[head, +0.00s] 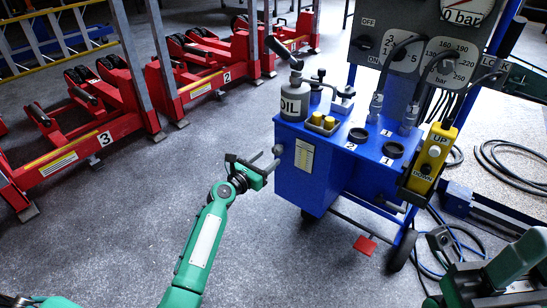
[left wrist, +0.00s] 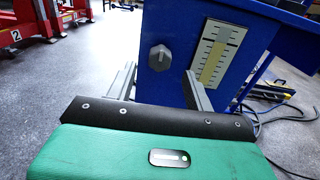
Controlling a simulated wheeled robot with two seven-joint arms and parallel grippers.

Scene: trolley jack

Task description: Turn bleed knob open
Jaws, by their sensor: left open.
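The bleed knob (left wrist: 159,58) is a grey ridged knob on the side panel of the blue pump trolley (left wrist: 180,25). In the head view the knob (head: 278,150) shows at the trolley's left side. My left gripper (head: 267,162) is open and points at this panel. In the left wrist view its two grey fingers (left wrist: 160,72) stand apart, one on each side of the knob as seen from there. The knob appears beyond the fingertips, with no contact visible. My right arm's green and dark parts (head: 500,275) are at the lower right; its jaws are unclear.
A scale plate (left wrist: 218,52) sits on the panel right of the knob. An oil can (head: 294,98) stands on the trolley and a yellow pendant (head: 432,155) hangs at its right. Red lifting columns (head: 95,130) stand at left. Hoses lie at right. Floor left of the trolley is clear.

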